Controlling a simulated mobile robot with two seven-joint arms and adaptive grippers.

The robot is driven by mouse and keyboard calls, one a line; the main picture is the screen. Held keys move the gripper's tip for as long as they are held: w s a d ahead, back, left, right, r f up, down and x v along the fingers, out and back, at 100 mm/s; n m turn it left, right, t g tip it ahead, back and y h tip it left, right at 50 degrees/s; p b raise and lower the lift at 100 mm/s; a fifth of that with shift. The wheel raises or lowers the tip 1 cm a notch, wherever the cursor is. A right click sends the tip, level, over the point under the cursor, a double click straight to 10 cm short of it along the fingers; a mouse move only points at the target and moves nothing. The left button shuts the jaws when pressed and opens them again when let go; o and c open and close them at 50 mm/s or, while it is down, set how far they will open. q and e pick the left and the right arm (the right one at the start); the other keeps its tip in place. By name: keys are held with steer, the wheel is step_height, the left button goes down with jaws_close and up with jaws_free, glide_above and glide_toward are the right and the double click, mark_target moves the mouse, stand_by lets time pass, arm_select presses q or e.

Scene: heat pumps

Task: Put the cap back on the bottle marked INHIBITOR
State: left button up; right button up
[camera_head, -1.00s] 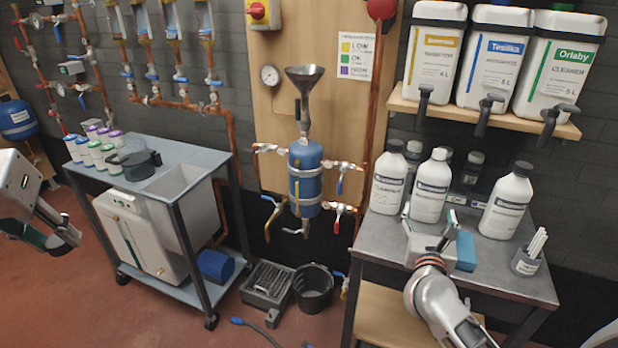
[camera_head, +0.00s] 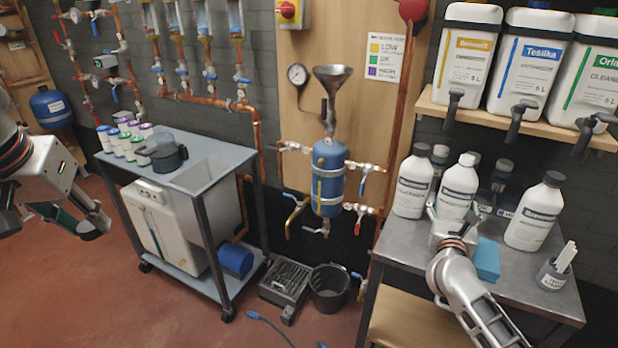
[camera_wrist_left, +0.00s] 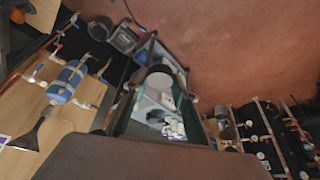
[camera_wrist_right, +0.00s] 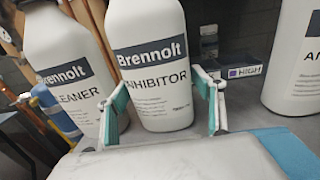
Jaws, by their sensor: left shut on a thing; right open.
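The INHIBITOR bottle (camera_head: 457,193) is white and stands upright on the grey bench, the middle one of three white bottles. Its top is bare white, with no dark cap; its label shows in the right wrist view (camera_wrist_right: 158,75). My right gripper (camera_head: 455,212) is open, its fingers on either side of the bottle's lower part; in the right wrist view (camera_wrist_right: 163,108) the bottle stands between the pads. My left gripper (camera_head: 90,222) is far left, above the floor, shut on a small dark round thing, apparently the cap (camera_wrist_left: 160,73). The head view does not show the cap clearly.
A CLEANER bottle (camera_head: 412,188) stands close left of the INHIBITOR bottle, and another dark-capped bottle (camera_head: 535,212) to the right. A blue block (camera_head: 487,260) and a grey cup (camera_head: 553,275) are on the bench (camera_head: 420,247). A trolley (camera_head: 195,150) stands near my left gripper.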

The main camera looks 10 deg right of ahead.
mark_target(461, 187)
steer(key=shift+w, duration=0.1)
steer(key=c, duration=1)
steer(key=shift+o, duration=0.2)
